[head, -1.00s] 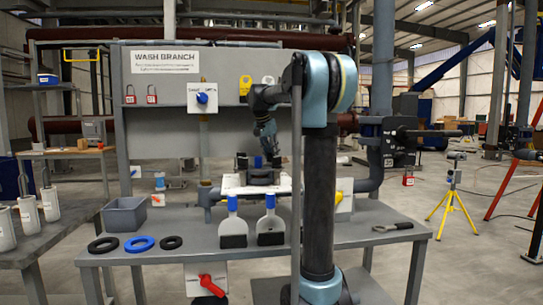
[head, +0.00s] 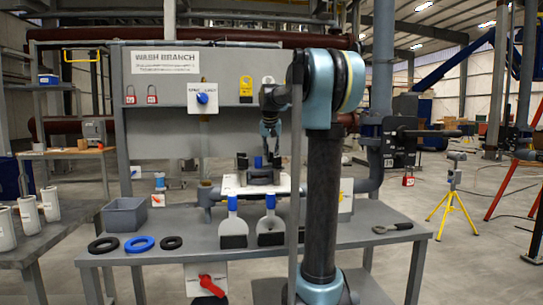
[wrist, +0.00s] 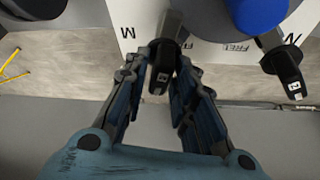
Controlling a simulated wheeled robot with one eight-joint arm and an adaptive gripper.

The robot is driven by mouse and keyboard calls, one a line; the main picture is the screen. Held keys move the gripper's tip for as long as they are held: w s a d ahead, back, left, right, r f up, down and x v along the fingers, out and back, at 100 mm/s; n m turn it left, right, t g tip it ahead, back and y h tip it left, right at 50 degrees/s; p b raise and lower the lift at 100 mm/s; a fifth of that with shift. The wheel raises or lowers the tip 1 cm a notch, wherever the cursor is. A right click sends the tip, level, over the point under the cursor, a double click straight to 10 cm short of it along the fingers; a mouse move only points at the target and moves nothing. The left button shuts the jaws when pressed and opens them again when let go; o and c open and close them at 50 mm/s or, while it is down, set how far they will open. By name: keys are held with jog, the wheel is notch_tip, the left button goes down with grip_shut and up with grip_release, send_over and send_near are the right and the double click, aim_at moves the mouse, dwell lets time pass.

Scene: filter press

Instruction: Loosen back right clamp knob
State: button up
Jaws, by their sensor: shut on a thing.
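My gripper (head: 271,151) points down over the clamp fixture in the head view. In the wrist view my gripper (wrist: 160,85) has its two fingers closed on either side of a black clamp knob (wrist: 159,75) with a small pale mark. A second black clamp knob (wrist: 283,70) is to the right, apart from the fingers. A blue round part (wrist: 258,13) sits between them at the top. The fixture's white plate (wrist: 125,18) carries "M" and "FREE" markings. In the head view the knobs are small and partly hidden.
A grey panel (head: 160,130) stands behind. A pipe (head: 365,184) runs beside the fixture.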

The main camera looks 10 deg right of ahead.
jog(key=n+y, duration=0.1)
jog(key=n, duration=0.2)
jog(key=n+y, duration=0.1)
jog(key=n, duration=0.2)
jog(key=shift+f+y, duration=0.1)
jog(key=shift+y, duration=0.2)
jog(key=n+y, duration=0.1)
jog(key=n, duration=0.2)
jog(key=n+g, duration=0.1)
jog(key=n, duration=0.2)
jog(key=shift+y, duration=0.4)
jog(key=o, duration=0.8)
jog(key=shift+f, duration=0.1)
jog(key=v, duration=1.2)
jog(key=shift+w, duration=0.3)
